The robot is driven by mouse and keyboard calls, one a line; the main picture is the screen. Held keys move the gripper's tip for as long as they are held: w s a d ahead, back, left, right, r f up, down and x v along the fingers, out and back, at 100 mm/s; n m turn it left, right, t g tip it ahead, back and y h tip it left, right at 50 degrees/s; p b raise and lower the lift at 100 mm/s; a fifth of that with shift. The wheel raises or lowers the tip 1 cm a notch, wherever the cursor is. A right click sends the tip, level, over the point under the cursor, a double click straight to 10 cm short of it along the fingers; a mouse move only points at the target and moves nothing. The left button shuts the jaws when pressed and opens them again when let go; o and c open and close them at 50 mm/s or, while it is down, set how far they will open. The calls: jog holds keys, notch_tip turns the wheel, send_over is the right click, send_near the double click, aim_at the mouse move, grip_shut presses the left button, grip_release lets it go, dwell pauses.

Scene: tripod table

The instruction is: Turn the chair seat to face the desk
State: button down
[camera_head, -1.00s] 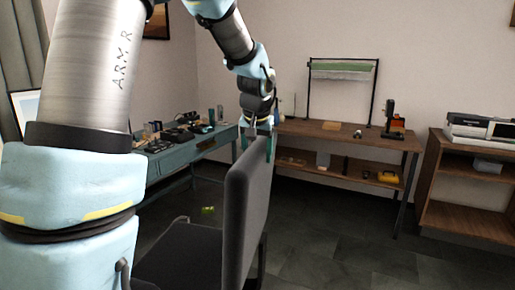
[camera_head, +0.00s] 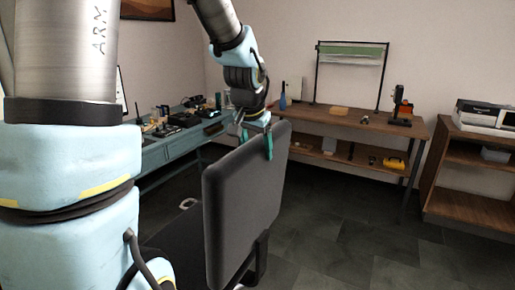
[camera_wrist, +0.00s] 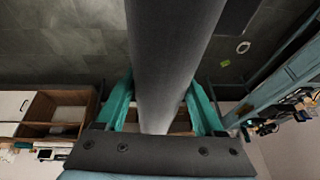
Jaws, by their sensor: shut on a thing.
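The dark grey chair has an upright backrest (camera_head: 240,205), whose broad rear face shows in the head view. Its seat (camera_head: 178,248) is partly hidden behind the backrest and my arm. My gripper (camera_head: 256,142) is shut on the top edge of the backrest, with one teal finger on the near face. In the wrist view the backrest (camera_wrist: 172,60) runs between both teal fingers (camera_wrist: 160,108). The blue-grey desk (camera_head: 178,146) stands beyond the chair at the left, along the wall. The seat points to the left, roughly toward the desk, at an angle I cannot tell exactly.
A wooden workbench (camera_head: 350,122) with a lower shelf stands behind. A wooden cabinet (camera_head: 470,205) with a printer-like device (camera_head: 487,115) is at the right. The dark tiled floor (camera_head: 350,240) right of the chair is clear. Small tools cover the desk.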

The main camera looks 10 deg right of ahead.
grip_release()
jog(key=v, duration=1)
jog(key=shift+s+r+b, duration=0.15)
jog(key=shift+r+b, duration=0.2)
jog(key=shift+r, duration=0.05)
